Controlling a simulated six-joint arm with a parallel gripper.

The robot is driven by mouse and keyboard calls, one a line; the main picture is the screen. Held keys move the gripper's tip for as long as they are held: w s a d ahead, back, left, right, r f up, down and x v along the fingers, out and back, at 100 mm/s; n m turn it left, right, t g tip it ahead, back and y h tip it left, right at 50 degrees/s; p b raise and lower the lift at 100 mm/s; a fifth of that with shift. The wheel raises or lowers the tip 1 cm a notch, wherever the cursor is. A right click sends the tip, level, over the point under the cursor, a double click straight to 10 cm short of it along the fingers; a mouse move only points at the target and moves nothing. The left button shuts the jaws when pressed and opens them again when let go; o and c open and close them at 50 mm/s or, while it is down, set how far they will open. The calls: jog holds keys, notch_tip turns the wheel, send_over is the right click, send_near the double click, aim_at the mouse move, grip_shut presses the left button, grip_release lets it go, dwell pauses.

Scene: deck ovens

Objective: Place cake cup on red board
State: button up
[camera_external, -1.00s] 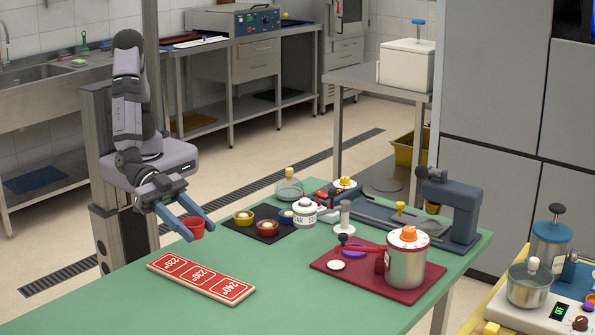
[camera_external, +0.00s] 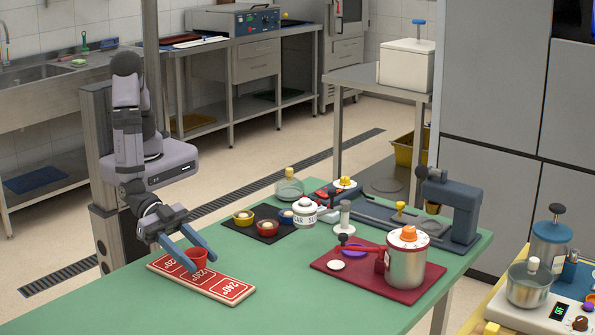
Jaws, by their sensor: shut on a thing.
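A red cake cup (camera_external: 196,260) is between the blue fingers of my gripper (camera_external: 196,265), which is shut on it. The cup is upright over the red board (camera_external: 236,289), around its 220°/230° panels. I cannot tell whether its base touches the board. The board is a long plate with a pale edge and red panels marked 220°, 230° and 240°, lying on the green table. My fingers and the cup cover part of the 220° and 230° panels.
A black mat (camera_external: 254,219) with yellow, red and blue cups lies behind to the right. A dark red mat (camera_external: 421,289) holds a steel canister (camera_external: 406,264) with an orange knob. A sugar jar (camera_external: 305,212) stands between. The front of the green table (camera_external: 310,305) is clear.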

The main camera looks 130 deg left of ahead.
jog(key=shift+f, duration=1.15)
jog(key=shift+f, duration=0.2)
jog(key=o, duration=1)
jog(key=shift+r, duration=0.1)
jog(key=shift+r, duration=0.15)
jog(key=b+v, duration=0.1)
jog(key=v, duration=1.1)
